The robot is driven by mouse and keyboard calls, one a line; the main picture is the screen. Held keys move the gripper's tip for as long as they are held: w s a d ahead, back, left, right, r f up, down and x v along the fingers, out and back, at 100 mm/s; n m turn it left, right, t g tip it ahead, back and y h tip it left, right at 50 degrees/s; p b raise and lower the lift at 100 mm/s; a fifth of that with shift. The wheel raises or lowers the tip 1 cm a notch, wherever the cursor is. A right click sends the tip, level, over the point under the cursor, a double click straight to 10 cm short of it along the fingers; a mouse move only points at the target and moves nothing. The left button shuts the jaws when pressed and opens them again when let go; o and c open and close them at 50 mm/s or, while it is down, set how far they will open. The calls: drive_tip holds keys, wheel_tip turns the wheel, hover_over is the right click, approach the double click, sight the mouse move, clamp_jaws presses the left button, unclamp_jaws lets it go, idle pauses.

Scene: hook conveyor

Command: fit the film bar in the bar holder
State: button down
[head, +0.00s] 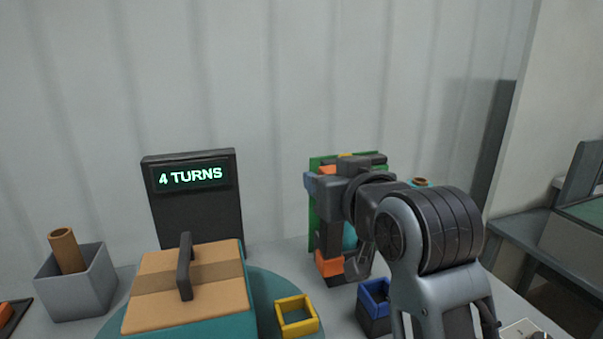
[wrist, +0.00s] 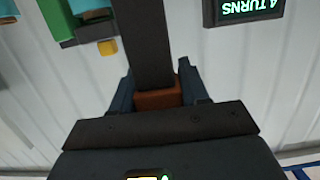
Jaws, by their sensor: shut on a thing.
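My gripper (wrist: 157,92) is shut on an orange block at the near end of a dark bar (wrist: 143,45), which I take to be the film bar. The bar runs away from the jaws to the top edge of the wrist view, where its far end is cut off. In the head view my gripper (head: 325,181) is raised in front of a green upright panel (head: 314,215), and my arm covers much of it. The panel also shows at the upper left of the wrist view (wrist: 57,20), apart from the bar there. I cannot tell which part is the bar holder.
A dark display (head: 190,176) reads "4 TURNS". In front stand a tan lidded box (head: 215,293) with a dark handle, a yellow square frame (head: 297,328) and a blue-rimmed bin (head: 373,307). A grey box (head: 75,298) with a brown tube stands left. A wall rises behind.

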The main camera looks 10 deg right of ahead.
drive_tip(key=d+p, duration=0.5)
drive_tip(key=d, duration=0.5)
drive_tip(key=shift+w+d+f+b, duration=0.1)
drive_tip(key=shift+f+b, duration=0.8)
drive_tip(key=shift+f, duration=0.55)
drive_tip(key=shift+w+d+f+b, duration=0.1)
drive_tip(key=shift+f+b, duration=0.75)
drive_tip(key=shift+f, duration=0.55)
drive_tip(key=shift+f+b, duration=0.95)
drive_tip(key=shift+f, duration=1.05)
drive_tip(key=shift+c, duration=2.4)
unclamp_jaws()
drive_tip(key=shift+s, duration=0.15)
